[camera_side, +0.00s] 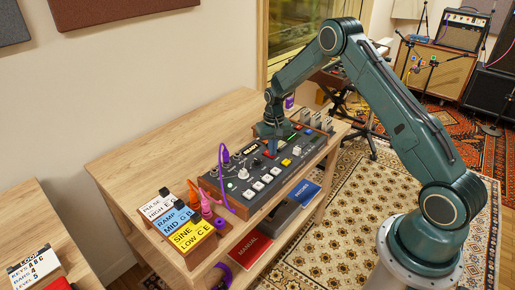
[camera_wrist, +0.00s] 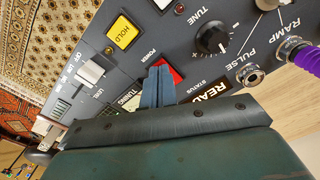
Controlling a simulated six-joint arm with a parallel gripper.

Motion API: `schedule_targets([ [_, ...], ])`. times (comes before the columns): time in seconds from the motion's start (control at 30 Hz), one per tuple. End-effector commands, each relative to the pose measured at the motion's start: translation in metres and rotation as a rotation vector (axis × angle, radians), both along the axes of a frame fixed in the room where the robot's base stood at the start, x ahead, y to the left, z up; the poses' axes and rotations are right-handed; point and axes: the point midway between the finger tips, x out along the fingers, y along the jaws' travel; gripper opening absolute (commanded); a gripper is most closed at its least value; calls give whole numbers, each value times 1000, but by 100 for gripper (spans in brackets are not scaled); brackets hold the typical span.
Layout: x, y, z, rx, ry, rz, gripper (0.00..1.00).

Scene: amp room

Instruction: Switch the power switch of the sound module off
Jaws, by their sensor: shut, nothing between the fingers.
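The sound module (camera_side: 226,178) is a dark grey box with knobs, keys and jacks on a wooden bench. It fills much of the wrist view (camera_wrist: 190,15). Its power switch (camera_wrist: 176,72) is a red rocker beside the POWER label, partly covered by my fingers. I cannot tell which way the rocker is tipped. My gripper (camera_wrist: 158,74) has its blue fingers shut together with nothing between them, pointing down at the panel right beside the red switch. Whether they touch it I cannot tell. In the side view my gripper (camera_side: 271,147) is over the back half of the module.
Near the switch are a yellow HOLD key (camera_wrist: 123,33), a TUNE knob (camera_wrist: 213,39), a white level slider (camera_wrist: 90,72) and a READY display (camera_wrist: 208,90). A purple cable (camera_side: 223,170) arches over the module's left end. Label blocks (camera_side: 188,237) stand at the bench's front left.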

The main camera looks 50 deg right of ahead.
Motion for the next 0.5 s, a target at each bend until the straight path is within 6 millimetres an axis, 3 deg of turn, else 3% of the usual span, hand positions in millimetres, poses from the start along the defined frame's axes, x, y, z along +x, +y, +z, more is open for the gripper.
schedule_targets([
  [0.5,0,0,4,0,-1,0,0],
])
